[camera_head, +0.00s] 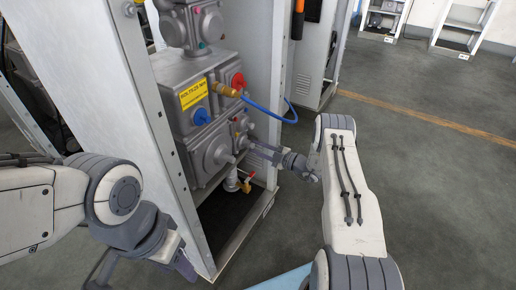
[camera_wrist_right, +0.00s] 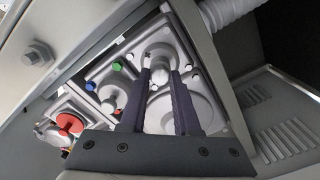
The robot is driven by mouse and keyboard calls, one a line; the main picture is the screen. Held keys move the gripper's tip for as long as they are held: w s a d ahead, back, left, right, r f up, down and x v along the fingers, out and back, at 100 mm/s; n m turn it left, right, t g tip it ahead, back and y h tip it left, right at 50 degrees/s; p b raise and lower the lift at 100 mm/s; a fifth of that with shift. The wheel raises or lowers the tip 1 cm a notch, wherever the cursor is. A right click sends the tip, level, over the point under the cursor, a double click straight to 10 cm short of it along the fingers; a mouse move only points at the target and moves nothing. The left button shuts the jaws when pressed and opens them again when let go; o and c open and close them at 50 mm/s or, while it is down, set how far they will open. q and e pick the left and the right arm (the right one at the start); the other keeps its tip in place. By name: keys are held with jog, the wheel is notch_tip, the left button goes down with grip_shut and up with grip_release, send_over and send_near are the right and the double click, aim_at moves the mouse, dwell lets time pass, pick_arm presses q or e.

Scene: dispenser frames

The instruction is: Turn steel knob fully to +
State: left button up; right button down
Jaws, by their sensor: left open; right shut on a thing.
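The steel knob (camera_wrist_right: 160,76) is a pale round metal knob on a grey housing, seen between the fingertips of my right gripper in the right wrist view. My right gripper (camera_wrist_right: 160,80) is closed on it, one dark finger on each side. In the head view my right gripper (camera_head: 254,146) reaches the lower front of the dispenser from the right, and its fingers hide most of the knob there. My left gripper (camera_head: 145,270) is open and empty at the lower left, apart from the dispenser, partly cut by the frame edge.
A blue hose (camera_head: 270,113) loops out above my right gripper. White frame panels (camera_head: 110,80) flank the boxes. The floor at right is clear.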

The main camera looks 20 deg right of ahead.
jog(key=shift+d+f, duration=0.1)
jog(key=shift+d, duration=0.05)
dwell(0.3)
jog(key=c, duration=0.6)
grip_release()
jog(key=shift+s, duration=0.1)
jog(key=shift+c, duration=0.2)
jog(key=p+v, duration=0.2)
jog(key=v, duration=0.8)
jog(key=shift+p, duration=0.4)
jog(key=shift+s+d, duration=0.15)
jog(key=shift+s, duration=0.05)
